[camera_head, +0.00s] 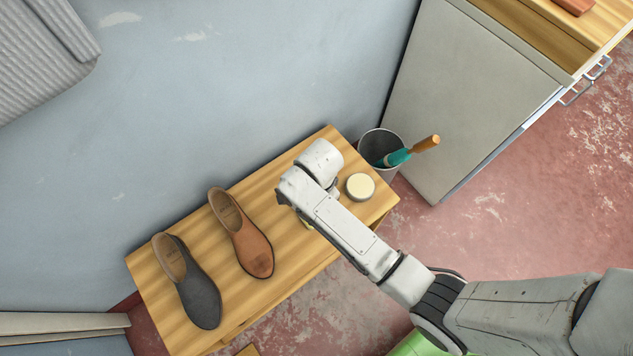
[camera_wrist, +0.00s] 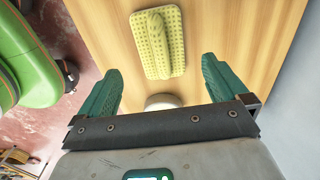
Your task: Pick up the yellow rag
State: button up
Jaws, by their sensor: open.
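The yellow rag (camera_wrist: 158,45) lies folded on the wooden bench (camera_wrist: 225,20) in the wrist view. It has a dotted texture and a raised fold along its middle. My gripper (camera_wrist: 160,75) is open, with its two teal fingers apart and nothing between their tips but bench top and the near end of the rag. The rag lies ahead of the fingers, roughly centred between them. In the head view my arm covers nearly all of the rag, and my gripper is hidden beneath the wrist.
On the bench a round cream-topped tin (camera_head: 360,186) stands right of my wrist. A brown shoe (camera_head: 241,233) and a grey shoe (camera_head: 188,282) lie to the left. A grey bucket (camera_head: 379,142) with a teal, wooden-handled tool (camera_head: 410,151) stands behind the bench, beside a grey cabinet (camera_head: 465,95).

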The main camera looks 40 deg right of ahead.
notch_tip(320, 180, down, 6)
jog(key=shift+f+b, duration=0.25)
jog(key=shift+b, duration=0.65)
jog(key=shift+c, duration=0.5)
jog(key=c, duration=1)
jog(key=shift+c, duration=0.2)
jog(key=shift+r, duration=0.15)
